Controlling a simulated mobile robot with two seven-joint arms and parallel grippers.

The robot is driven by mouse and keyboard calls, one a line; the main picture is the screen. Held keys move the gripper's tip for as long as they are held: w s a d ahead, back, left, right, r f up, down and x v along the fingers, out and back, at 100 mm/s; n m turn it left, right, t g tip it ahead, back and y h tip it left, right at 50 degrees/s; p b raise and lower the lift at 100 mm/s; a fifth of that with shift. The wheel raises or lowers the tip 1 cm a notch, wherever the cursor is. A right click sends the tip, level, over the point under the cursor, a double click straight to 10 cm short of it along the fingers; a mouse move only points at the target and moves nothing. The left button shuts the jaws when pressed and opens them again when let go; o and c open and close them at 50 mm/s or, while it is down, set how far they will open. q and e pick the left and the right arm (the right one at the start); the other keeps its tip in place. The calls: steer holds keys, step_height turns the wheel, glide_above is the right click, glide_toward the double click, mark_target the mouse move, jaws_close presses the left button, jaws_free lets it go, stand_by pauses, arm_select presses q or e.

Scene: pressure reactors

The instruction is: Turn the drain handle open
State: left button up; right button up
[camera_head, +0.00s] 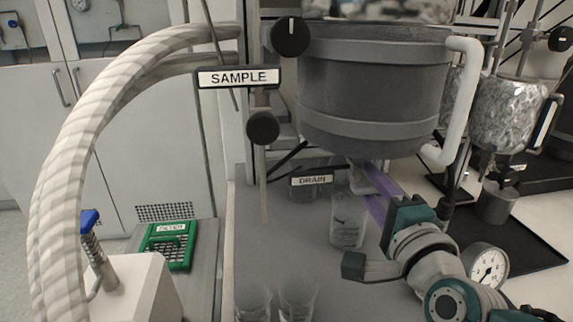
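The black-and-white DRAIN label (311,181) hangs under the large grey reactor vessel (372,90). My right gripper (375,187) comes in from the lower right, with its grey and teal wrist below. Its purple finger parts reach up to the pale fitting under the vessel's bottom. The drain handle is not clearly distinguishable there; the gripper and the vessel's underside hide that area. I cannot tell whether the fingers touch or enclose anything. My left gripper is not in view.
A clear beaker (348,220) stands just left of the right gripper. Two glasses (296,299) stand at the front edge. A SAMPLE label (238,77), black knobs, a pressure gauge (487,265) and a green rack (170,245) are around. Thick ribbed hoses (70,170) arch at left.

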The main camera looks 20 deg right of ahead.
jaws_close()
stand_by(0.3)
stand_by(0.3)
steer(key=n, duration=0.4)
steer(key=shift+n+p, duration=0.35)
steer(key=shift+n, duration=0.05)
steer(key=n, duration=0.4)
steer(key=shift+n, duration=0.3)
steer(key=n+p, duration=0.1)
steer(key=n, duration=0.4)
steer(key=shift+n, duration=1.7)
